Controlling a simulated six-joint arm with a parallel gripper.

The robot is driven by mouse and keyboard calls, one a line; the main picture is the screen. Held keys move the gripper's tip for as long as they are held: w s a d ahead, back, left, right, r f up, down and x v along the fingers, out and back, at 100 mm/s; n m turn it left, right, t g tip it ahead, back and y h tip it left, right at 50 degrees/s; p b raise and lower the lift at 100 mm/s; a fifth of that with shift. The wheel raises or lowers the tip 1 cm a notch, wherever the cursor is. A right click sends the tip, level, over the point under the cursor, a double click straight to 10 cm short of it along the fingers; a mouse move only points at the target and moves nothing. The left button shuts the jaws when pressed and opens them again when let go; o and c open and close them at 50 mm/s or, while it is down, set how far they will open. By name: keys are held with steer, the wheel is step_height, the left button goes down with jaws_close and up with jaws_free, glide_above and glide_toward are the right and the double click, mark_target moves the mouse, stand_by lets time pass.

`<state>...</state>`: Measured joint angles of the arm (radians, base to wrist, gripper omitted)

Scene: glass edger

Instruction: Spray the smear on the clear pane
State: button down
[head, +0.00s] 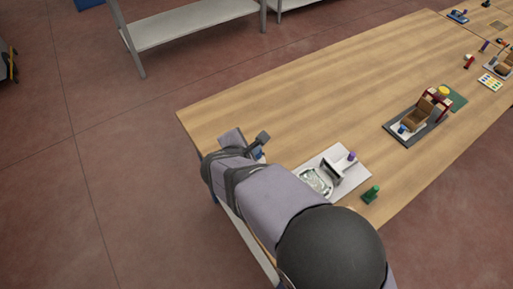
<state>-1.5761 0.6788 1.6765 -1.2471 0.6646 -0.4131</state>
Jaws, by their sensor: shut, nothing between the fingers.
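A white machine base plate (350,167) lies at the near end of the wooden table, with a grey block and a purple-topped part on it. A pale, clear-looking pane (316,182) lies at its left side, partly hidden by my arm. I cannot make out a smear at this size. A small green bottle-like thing (371,194) stands on the table just right of the plate; whether it is the sprayer is unclear. My gripper (262,138) shows as a small dark end at the table's left corner, left of the pane and apart from it. It is shut and empty.
My arm crosses the near left table corner. The wooden table (290,105) is clear beyond the plate. A dark tray (413,128) with a brown part stands farther right, and several small items lie at the far end. A white shelf (195,22) stands behind on the red floor.

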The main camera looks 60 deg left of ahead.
steer(key=shift+d+f, duration=0.25)
steer(key=shift+f, duration=0.3)
steer(key=shift+d+f+b, duration=0.1)
steer(key=shift+f+b, duration=0.3)
steer(key=shift+b, duration=0.3)
stand_by(0.3)
steer(key=shift+r, duration=0.1)
steer(key=shift+w+a+r+p, duration=0.1)
steer(key=shift+a+r+p, duration=0.05)
steer(key=shift+r+p, duration=1.2)
steer(key=shift+a+r+p, duration=0.15)
steer(key=shift+r+p, duration=0.65)
steer(key=shift+r, duration=0.95)
